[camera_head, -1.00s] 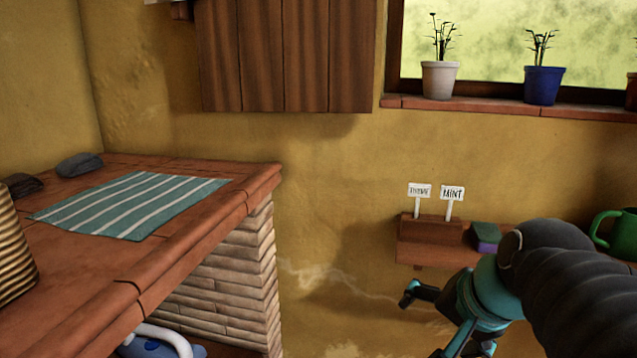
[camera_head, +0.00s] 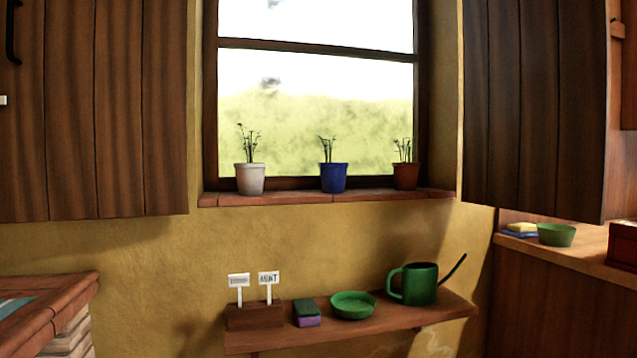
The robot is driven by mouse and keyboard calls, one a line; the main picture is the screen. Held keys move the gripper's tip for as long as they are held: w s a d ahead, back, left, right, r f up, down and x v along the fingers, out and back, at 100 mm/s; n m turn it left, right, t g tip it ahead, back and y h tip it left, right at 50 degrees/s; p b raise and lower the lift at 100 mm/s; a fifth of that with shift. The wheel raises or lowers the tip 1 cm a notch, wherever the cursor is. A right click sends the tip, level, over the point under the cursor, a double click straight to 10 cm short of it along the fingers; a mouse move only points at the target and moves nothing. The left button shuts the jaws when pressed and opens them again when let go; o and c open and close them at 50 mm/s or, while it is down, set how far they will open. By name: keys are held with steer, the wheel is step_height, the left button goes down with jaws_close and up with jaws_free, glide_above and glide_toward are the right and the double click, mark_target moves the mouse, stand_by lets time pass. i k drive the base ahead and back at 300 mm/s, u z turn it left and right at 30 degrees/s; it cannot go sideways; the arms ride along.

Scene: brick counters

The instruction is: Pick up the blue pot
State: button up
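The blue pot (camera_head: 333,178) holds a small dark-leaved plant and stands upright on the brick window sill. It is between a white pot (camera_head: 250,179) on its left and a reddish-brown pot (camera_head: 406,176) on its right, apart from both. Each of those also holds a plant. My gripper is not in this view, so what it holds cannot be seen.
Below the sill, a wall shelf (camera_head: 385,333) carries a label holder with two signs (camera_head: 255,316), a sponge (camera_head: 306,313), a green bowl (camera_head: 353,305) and a green watering can (camera_head: 418,284). An open wooden shutter (camera_head: 533,105) stands right of the window. A brick counter (camera_head: 50,300) is at left.

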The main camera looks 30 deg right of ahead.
mark_target(332, 175)
steer(key=u, duration=0.5)
steer(key=k, duration=1.1)
steer(key=z, duration=0.5)
steer(key=i, duration=0.75)
steer(key=z, duration=0.85)
